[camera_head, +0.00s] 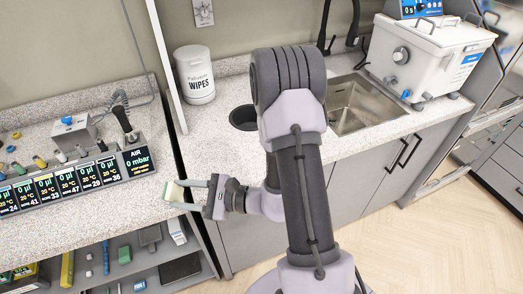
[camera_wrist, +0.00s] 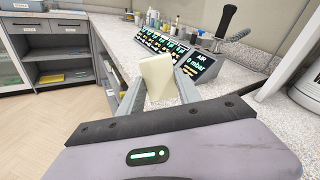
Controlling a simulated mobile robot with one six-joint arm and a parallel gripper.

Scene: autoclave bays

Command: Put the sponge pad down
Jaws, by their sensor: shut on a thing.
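The sponge pad (camera_head: 174,191) is a small pale cream and green block. My gripper (camera_head: 188,193) is shut on it, with one finger on each side. The pad is at the front edge of the left speckled counter (camera_head: 100,207) in the head view; I cannot tell whether it touches the counter. In the wrist view the pad (camera_wrist: 160,77) stands between the two grey fingers (camera_wrist: 159,92), its pale face toward the camera, and hides part of the counter behind it.
A row of small displays with an AIR readout (camera_head: 138,161) stands on the left counter. A wipes tub (camera_head: 194,75), a sink (camera_head: 358,105) and a white box-shaped device (camera_head: 425,55) are on the right counter. Shelves below hold several items. The counter's front strip is clear.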

